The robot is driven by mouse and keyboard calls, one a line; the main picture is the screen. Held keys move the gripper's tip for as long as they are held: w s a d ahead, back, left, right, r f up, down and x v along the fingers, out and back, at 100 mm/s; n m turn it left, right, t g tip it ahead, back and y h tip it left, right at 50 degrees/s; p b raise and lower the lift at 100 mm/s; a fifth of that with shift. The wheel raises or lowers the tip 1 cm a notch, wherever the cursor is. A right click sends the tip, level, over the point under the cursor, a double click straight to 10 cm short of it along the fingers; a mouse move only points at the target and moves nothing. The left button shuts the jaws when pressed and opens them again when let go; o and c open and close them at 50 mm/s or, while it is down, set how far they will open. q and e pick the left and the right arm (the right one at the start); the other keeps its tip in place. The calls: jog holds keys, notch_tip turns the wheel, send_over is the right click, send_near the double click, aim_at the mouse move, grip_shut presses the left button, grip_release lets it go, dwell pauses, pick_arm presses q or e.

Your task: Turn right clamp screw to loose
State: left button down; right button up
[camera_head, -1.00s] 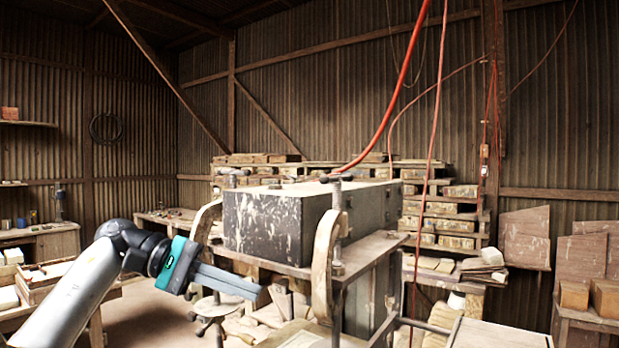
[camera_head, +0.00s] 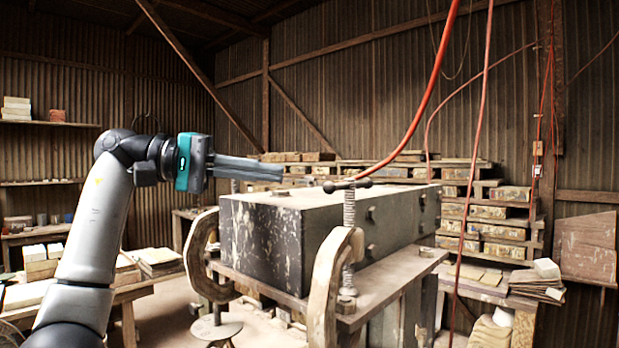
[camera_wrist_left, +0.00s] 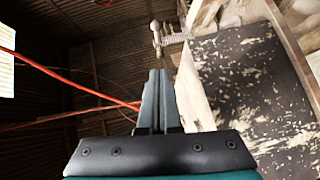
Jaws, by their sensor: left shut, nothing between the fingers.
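The right clamp screw (camera_head: 349,214) is an upright threaded rod with a dark T-handle (camera_head: 347,186) on top. It passes through the worn C-shaped right clamp (camera_head: 330,275) at the front of the press table. In the left wrist view the screw (camera_wrist_left: 157,38) shows beyond my fingertips, at the top. My left gripper (camera_head: 280,173) is shut and empty, pointing right. In the head view it appears above the left end of the dark box (camera_head: 265,240), left of the T-handle and apart from it. My right gripper is out of view.
The left clamp (camera_head: 197,255) stands at the table's left side. Red hoses (camera_head: 425,100) hang behind and right of the screw. Stacked wooden boxes (camera_head: 495,215) fill the back. The space between my left gripper and the T-handle looks clear.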

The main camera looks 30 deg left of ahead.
aim_at(350, 207)
pick_arm(q)
jog(key=p+x, duration=0.1)
jog(key=x, duration=0.3)
jog(key=shift+r, duration=0.1)
jog(key=shift+s+d+f, duration=0.1)
jog(key=shift+d+f, duration=0.05)
jog(key=shift+d, duration=0.35)
jog(key=shift+s+d+f, duration=0.1)
jog(key=shift+d+f, duration=0.05)
jog(key=shift+d, duration=0.3)
jog(key=shift+s+d+f, duration=0.1)
jog(key=shift+d+f, duration=0.1)
jog(key=shift+d, duration=0.65)
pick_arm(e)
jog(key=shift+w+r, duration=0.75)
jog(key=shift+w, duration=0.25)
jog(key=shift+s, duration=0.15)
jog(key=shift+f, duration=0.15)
pick_arm(q)
jog(key=shift+s+d+n+t+y+b, duration=0.15)
jog(key=shift+s+n+t+y+b, duration=0.05)
jog(key=shift+n+t+y+b, duration=0.2)
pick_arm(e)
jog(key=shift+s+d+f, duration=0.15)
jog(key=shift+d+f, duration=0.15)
